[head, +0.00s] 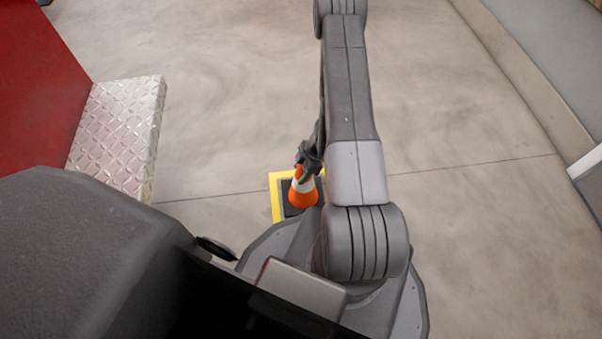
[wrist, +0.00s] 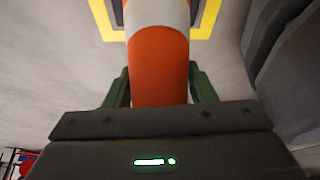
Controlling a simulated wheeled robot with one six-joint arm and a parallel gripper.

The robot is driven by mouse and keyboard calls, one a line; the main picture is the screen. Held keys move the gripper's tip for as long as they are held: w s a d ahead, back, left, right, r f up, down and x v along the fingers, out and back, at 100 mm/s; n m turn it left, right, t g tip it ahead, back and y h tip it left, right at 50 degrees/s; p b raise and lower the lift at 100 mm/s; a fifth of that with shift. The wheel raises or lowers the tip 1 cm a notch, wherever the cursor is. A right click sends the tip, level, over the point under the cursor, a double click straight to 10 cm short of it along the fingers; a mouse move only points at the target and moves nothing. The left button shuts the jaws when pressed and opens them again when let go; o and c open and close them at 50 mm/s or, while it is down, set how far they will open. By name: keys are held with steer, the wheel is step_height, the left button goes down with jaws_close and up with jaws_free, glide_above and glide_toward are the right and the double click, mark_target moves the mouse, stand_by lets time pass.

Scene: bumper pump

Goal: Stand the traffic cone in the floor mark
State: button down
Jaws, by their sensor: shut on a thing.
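The orange traffic cone (head: 303,193) with a white band shows low in the head view, beside my arm. My gripper (head: 309,160) is at its upper part. In the wrist view my gripper (wrist: 157,88) is shut on the orange cone (wrist: 158,62), with one green finger on each side. The cone looks about upright. The floor mark (head: 275,193) is a yellow square outline, partly hidden by my arm and base. It also shows behind the cone in the wrist view (wrist: 103,20). The cone's dark base appears within the yellow outline; I cannot tell whether it touches the floor.
A silver tread-plate step (head: 117,125) and a red body (head: 40,95) stand at the left. A low kerb (head: 520,70) runs along the right. The grey concrete floor (head: 230,90) between them is clear.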

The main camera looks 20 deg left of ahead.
steer(key=shift+f, duration=0.15)
steer(key=c, duration=0.6)
jaws_free()
steer(key=p+v, duration=0.7)
steer(key=v, duration=0.5)
steer(key=shift+r+p, duration=0.2)
steer(key=shift+p, duration=0.1)
